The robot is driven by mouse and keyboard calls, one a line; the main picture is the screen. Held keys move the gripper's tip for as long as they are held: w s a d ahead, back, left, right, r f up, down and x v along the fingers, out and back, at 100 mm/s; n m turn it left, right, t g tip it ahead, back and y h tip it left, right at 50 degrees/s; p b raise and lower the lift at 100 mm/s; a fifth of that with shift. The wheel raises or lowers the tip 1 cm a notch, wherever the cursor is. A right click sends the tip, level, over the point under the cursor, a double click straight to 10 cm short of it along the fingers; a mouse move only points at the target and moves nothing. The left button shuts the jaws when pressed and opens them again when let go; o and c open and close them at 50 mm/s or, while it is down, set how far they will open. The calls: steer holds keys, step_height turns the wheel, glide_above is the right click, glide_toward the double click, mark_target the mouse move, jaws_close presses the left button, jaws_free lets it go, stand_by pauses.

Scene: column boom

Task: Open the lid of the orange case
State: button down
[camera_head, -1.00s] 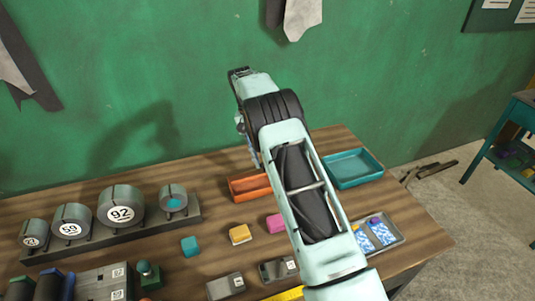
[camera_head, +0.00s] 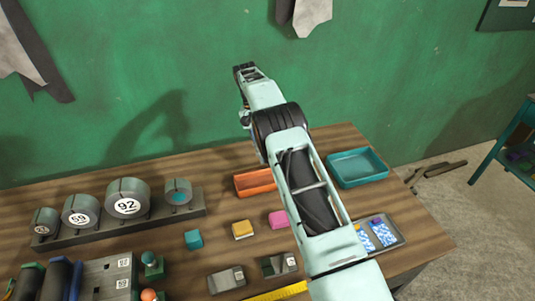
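An orange case (camera_head: 254,182) sits on the wooden table near the wall, just left of my arm. Its right part is hidden behind the arm. It looks like a shallow box with a darker inner face; I cannot make out a separate lid or its position. My arm reaches up over the table toward the green wall and bends down behind its far joint. My gripper is mostly hidden behind the arm links, above and behind the orange case. Its fingers cannot be made out, nor whether they touch the case.
A teal tray (camera_head: 357,168) stands right of the arm. Yellow (camera_head: 242,230), teal (camera_head: 193,239) and pink (camera_head: 278,219) blocks lie in front. A rack of numbered grey rings (camera_head: 127,198) is at left. A metal tray (camera_head: 397,238) with blue packets is at right.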

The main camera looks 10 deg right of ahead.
steer(key=c, duration=1.7)
jaws_free()
steer(key=shift+o, duration=0.2)
steer(key=shift+r, duration=0.15)
step_height(320, 180, up, 10)
